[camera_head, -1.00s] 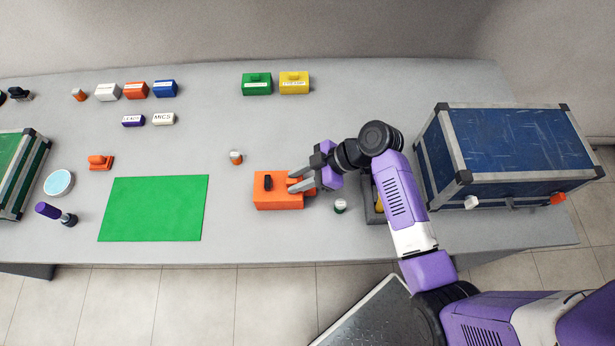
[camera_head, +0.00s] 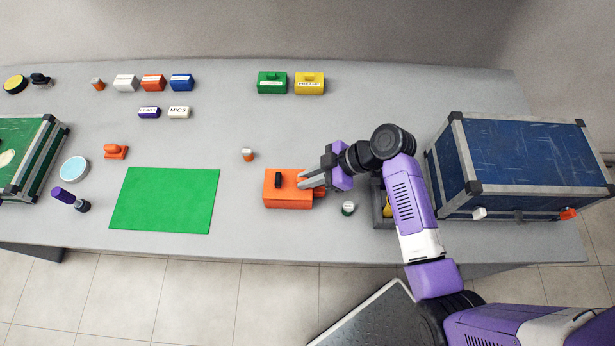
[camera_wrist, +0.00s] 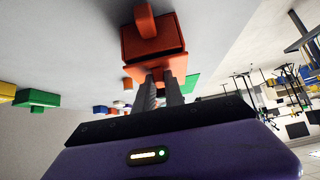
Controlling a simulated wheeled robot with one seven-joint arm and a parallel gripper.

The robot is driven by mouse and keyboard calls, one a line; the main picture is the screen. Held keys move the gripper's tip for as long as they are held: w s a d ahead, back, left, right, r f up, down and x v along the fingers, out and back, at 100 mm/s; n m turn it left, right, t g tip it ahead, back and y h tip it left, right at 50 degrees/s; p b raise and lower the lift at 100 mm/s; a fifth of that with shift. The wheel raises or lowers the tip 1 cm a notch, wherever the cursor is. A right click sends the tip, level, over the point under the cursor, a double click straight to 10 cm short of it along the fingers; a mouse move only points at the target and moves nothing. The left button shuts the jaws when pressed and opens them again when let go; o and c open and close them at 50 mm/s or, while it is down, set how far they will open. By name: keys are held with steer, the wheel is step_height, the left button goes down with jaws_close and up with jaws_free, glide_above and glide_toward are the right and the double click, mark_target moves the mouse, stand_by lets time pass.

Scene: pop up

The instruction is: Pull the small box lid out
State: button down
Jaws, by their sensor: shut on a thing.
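The small orange box (camera_head: 288,202) sits on the table, with a dark upright piece on its top. An orange part (camera_head: 320,193) sticks out at its right side, next to my fingers. My gripper (camera_head: 304,179) reaches in from the right, its fingers close together at the box's right end. In the wrist view the two fingers (camera_wrist: 163,84) are shut on the near orange end of the box (camera_wrist: 152,44), which appears to be the lid's end. The fingers hide the exact grip, and I cannot clearly tell lid from body there.
A large blue case (camera_head: 525,160) is at the right. A green mat (camera_head: 165,200) lies left, with clear table between.

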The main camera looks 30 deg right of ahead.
steer(key=shift+r+p, duration=1.5)
steer(key=shift+r, duration=0.45)
